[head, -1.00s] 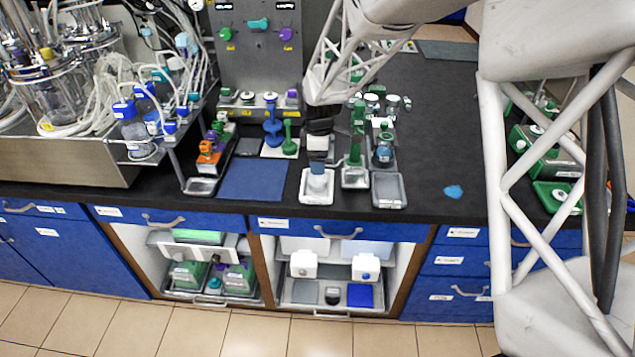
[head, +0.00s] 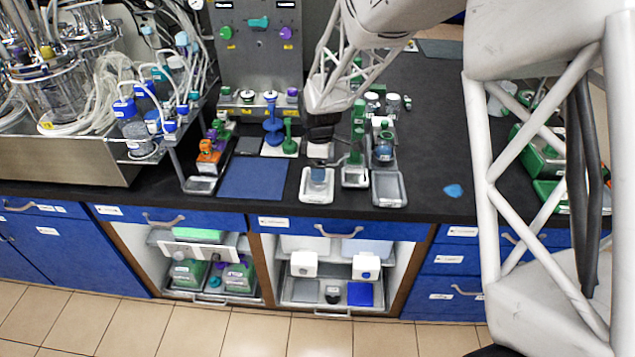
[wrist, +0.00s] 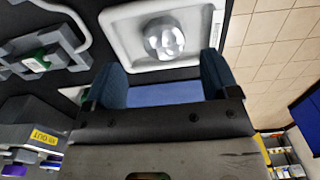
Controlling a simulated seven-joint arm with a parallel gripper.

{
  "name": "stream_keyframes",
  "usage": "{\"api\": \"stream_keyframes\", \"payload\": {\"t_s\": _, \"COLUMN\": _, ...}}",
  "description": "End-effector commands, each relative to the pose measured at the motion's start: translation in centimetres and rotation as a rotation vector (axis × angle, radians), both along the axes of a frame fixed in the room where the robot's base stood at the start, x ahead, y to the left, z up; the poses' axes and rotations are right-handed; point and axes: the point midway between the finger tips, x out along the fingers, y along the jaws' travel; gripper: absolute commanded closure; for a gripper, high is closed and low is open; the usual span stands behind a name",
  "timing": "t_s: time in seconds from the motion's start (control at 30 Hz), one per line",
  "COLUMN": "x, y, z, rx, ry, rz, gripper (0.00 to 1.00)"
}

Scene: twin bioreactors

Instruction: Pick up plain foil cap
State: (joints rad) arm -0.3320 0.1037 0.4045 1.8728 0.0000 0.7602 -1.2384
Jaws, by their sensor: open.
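The plain foil cap (wrist: 163,38) is a shiny silver dome in a white tray (wrist: 125,40) in the wrist view. My gripper (wrist: 162,75) is open, its two blue fingers wide apart and nothing between them. The cap lies just beyond the fingertips, roughly centred across the gap and apart from both fingers. In the head view my gripper (head: 318,174) points down over the small white tray (head: 308,196) near the bench's front edge. There the gripper covers the cap, and the height between them is hard to tell.
The black bench is clear around a small blue patch (head: 453,191).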

Motion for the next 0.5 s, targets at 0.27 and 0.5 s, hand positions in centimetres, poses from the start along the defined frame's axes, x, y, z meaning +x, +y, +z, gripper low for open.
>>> {"api": "stream_keyframes", "payload": {"t_s": 0.27, "x": -0.3, "y": -0.1, "z": -2.3, "rx": -0.001, "ry": 0.002, "rz": 0.0, "gripper": 0.19}}
{"api": "stream_keyframes", "payload": {"t_s": 0.5, "x": -0.4, "y": -0.1, "z": -4.6, "rx": 0.0, "ry": 0.0, "rz": 0.0, "gripper": 0.19}}
